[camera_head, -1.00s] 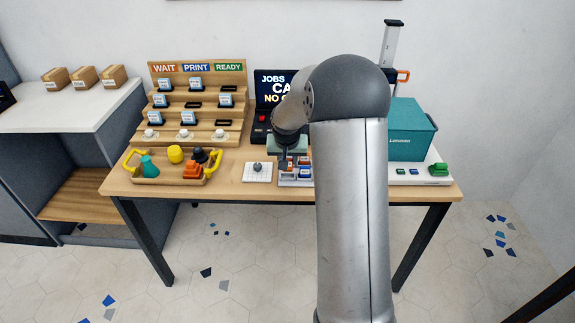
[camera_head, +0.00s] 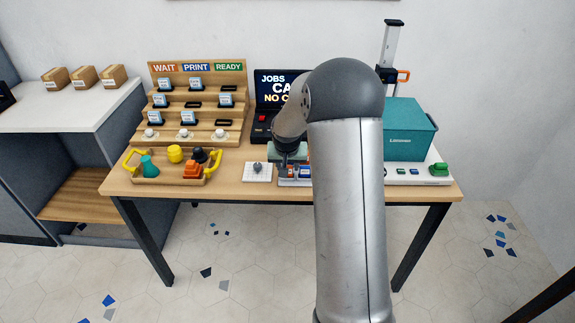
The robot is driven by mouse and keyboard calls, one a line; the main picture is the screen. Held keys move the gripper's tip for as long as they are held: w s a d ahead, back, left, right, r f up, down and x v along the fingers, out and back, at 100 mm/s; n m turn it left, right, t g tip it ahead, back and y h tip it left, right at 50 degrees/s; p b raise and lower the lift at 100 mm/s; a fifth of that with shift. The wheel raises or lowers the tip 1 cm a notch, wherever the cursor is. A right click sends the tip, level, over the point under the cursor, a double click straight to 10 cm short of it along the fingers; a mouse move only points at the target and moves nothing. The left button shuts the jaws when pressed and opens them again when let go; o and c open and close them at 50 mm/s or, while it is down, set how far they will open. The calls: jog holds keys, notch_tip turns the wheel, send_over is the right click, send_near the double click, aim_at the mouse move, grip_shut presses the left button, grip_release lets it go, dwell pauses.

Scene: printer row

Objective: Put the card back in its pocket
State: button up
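A stepped wooden card rack (camera_head: 235,122) with WAIT, PRINT and READY columns stands at the back left of the table. Small white-blue cards, such as one in the READY column (camera_head: 226,100), sit in several dark pockets. Other pockets are empty, such as the top READY pocket (camera_head: 224,90), the middle PRINT pocket (camera_head: 194,104) and the lowest READY pocket (camera_head: 221,121). My gripper (camera_head: 286,170) points down right of the rack, low over a small holder with blue and orange pieces (camera_head: 302,172). My arm covers part of it. The fingers are too small to tell open from shut.
A white pad (camera_head: 257,178) with a grey knob lies left of my gripper. A dark screen (camera_head: 267,92) stands behind. A teal box (camera_head: 408,133) stands right on a white base (camera_head: 420,177).

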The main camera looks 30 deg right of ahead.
jog(key=v, duration=1.2)
jog(key=s+a+n+g, duration=0.1)
jog(key=s+a, duration=0.4)
jog(key=s, duration=0.5)
jog(key=s+a+f+n+g+y, duration=0.1)
jog(key=s+a, duration=0.4)
jog(key=s, duration=0.5)
jog(key=s+a+f+n+g+y, duration=0.1)
jog(key=s+a, duration=0.4)
jog(key=s, duration=0.5)
jog(key=shift+s+n+g, duration=0.25)
jog(key=shift+n+g, duration=0.25)
jog(key=shift+n, duration=0.7)
jog(key=shift+a, duration=0.15)
jog(key=r+p, duration=0.5)
jog(key=shift+a, duration=0.35)
